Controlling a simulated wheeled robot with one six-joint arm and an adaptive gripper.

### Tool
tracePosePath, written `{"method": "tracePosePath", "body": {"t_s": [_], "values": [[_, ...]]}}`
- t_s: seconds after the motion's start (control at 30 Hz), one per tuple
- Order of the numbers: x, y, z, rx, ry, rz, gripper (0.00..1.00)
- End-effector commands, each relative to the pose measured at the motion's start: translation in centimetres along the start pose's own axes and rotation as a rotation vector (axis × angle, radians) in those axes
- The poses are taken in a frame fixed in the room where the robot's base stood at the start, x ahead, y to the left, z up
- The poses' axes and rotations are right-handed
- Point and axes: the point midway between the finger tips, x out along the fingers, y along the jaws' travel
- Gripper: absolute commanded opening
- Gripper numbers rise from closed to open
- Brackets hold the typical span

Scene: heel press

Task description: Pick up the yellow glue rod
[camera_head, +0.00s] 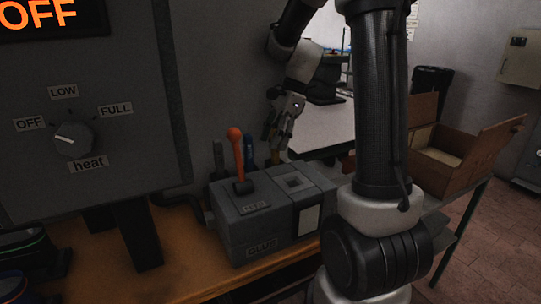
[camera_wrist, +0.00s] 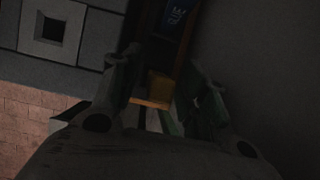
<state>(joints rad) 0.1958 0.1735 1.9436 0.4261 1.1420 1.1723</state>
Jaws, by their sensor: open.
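The yellow glue rod (camera_wrist: 160,86) appears as a dim, dark-yellow shape between my fingers in the wrist view. In the head view a small yellow part (camera_head: 275,157) shows behind the grey machine, just below my gripper (camera_head: 277,138). My gripper, also in the wrist view (camera_wrist: 160,72), is open and points down, its two fingers on either side of the yellow shape. I cannot tell whether either finger touches it. The rod's lower part is hidden.
A grey machine (camera_head: 258,225) with an orange lever (camera_head: 238,155) stands on the wooden bench (camera_head: 186,258). A blue item (camera_head: 247,147), also in the wrist view (camera_wrist: 173,18), is close to the rod. A cardboard box (camera_head: 447,173) is at right.

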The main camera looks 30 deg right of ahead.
Motion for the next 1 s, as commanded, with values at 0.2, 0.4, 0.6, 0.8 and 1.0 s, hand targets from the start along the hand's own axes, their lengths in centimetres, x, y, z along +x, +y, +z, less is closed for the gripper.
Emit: {"method": "tracePosePath", "body": {"t_s": [0.2,0.4,0.6,0.8,1.0], "values": [[2.8,-0.4,-0.3,0.003,0.000,0.001,0.44],[3.0,-0.5,-0.3,0.003,0.001,-0.002,0.44],[3.0,-0.5,-0.4,0.003,0.001,-0.002,0.16],[2.9,-0.5,-0.4,0.003,0.001,-0.002,0.00],[2.9,-0.5,-0.3,0.003,0.001,-0.002,0.00]]}}
